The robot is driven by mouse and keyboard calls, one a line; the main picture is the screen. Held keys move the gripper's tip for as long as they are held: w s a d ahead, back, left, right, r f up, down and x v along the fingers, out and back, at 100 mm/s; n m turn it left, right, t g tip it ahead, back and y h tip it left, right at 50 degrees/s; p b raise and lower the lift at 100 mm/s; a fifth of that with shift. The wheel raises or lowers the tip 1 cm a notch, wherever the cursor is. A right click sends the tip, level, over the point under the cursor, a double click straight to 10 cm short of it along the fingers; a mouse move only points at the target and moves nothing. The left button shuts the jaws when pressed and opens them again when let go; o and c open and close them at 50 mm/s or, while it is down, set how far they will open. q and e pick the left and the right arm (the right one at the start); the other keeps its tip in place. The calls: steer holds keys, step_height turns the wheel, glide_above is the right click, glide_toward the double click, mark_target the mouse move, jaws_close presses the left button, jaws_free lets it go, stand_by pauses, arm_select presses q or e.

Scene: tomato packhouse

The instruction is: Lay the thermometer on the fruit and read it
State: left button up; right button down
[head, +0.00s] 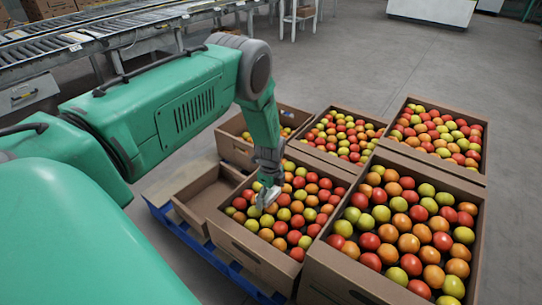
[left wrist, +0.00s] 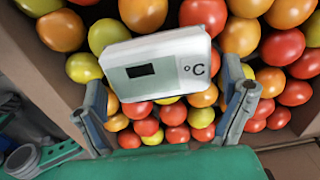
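The thermometer (left wrist: 160,55) is a pale box with a grey screen, a dark rectangle on it and a "°C" mark. No digits can be read. In the left wrist view it lies slightly tilted over the tomatoes, between the fingers of my left gripper (left wrist: 165,88). The fingers stand apart, with a visible gap on the right side. In the head view my left gripper (head: 265,197) points down into the near middle carton (head: 248,250) of red, orange and yellow-green fruit (head: 296,220). The thermometer is hard to make out there. My right gripper is not in view.
Other full cartons stand close by: a large one at the right (head: 338,268) and several behind. An empty-looking carton (head: 200,192) is to the left, above a blue pallet (head: 215,258). A roller conveyor (head: 90,40) runs at the back left.

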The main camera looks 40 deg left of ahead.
mark_target(270, 194)
arm_select(q)
steer(key=shift+a, duration=0.1)
step_height(270, 194, up, 12)
steer(key=p, duration=0.5)
steer(key=s+d+f+n, duration=0.1)
steer(key=s+d+n, duration=0.1)
steer(key=s+d, duration=0.1)
steer(key=s+d+f+n, duration=0.2)
steer(key=s+d, duration=0.1)
steer(key=s, duration=0.2)
steer(key=s+d+f+n, duration=0.1)
steer(key=s+d+n, duration=0.1)
steer(key=s+d, duration=0.2)
steer(key=shift+s+f+n, duration=0.3)
steer(key=shift+s+f, duration=0.1)
steer(key=shift+s, duration=0.05)
steer(key=s+d+r+n, duration=0.2)
steer(key=s+d+n, duration=0.1)
steer(key=s, duration=0.6)
steer(key=s+d+r+n, duration=0.2)
steer(key=s+n, duration=0.4)
steer(key=s, duration=0.3)
steer(key=shift+d+t, duration=0.3)
steer(key=shift+d, duration=0.6)
steer(key=shift+s+r, duration=0.1)
steer(key=shift+r, duration=0.05)
